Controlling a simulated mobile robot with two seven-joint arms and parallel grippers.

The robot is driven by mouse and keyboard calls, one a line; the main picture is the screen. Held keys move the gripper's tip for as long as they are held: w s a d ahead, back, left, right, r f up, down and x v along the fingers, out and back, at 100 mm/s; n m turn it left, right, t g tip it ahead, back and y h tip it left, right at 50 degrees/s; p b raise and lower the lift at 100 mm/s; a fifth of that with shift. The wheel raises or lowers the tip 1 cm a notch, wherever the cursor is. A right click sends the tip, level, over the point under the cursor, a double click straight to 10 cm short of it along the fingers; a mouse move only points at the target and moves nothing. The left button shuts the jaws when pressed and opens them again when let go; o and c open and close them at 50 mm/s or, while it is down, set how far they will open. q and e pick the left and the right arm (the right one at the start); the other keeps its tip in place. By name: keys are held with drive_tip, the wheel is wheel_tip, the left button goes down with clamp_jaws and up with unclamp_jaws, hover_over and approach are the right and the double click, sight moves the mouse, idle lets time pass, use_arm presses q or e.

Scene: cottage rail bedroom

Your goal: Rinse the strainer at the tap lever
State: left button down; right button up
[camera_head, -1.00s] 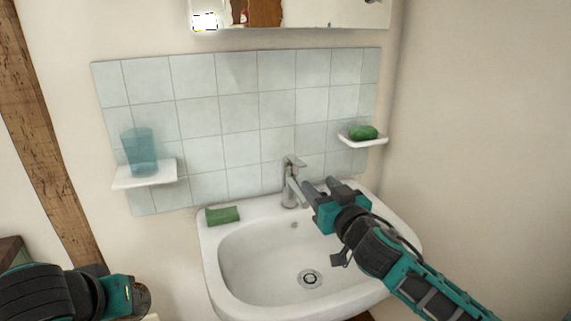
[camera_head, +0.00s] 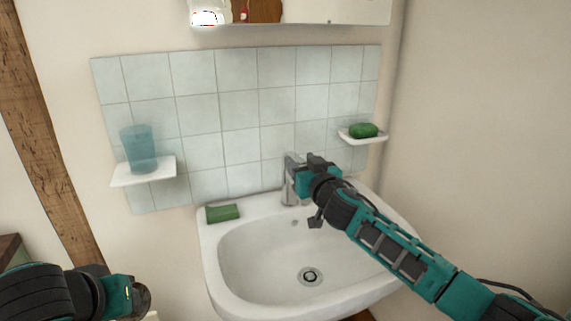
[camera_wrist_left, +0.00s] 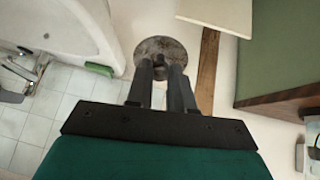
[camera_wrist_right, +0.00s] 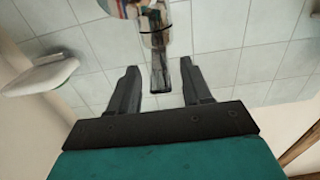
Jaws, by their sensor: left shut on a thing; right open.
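The strainer (camera_wrist_left: 150,48) is a brownish, speckled round disc in the left wrist view. My left gripper (camera_wrist_left: 160,68) is shut on it and holds it away from the basin; in the head view this gripper is at the lower left. The chrome tap (camera_head: 287,192) stands at the back of the white sink. My right gripper (camera_head: 308,166) is at the tap's top and hides part of it. In the right wrist view the tap lever (camera_wrist_right: 160,76) lies between the open fingers, with a gap on each side.
A green sponge (camera_head: 222,213) lies on the left rim of the sink (camera_head: 250,262). A blue cup (camera_head: 140,148) stands on the left shelf (camera_head: 130,180). Green soap (camera_head: 363,130) sits in the right dish (camera_head: 364,142). The basin is empty.

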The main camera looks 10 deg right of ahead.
drive_tip(key=shift+c, duration=0.2)
clamp_jaws()
idle(0.4)
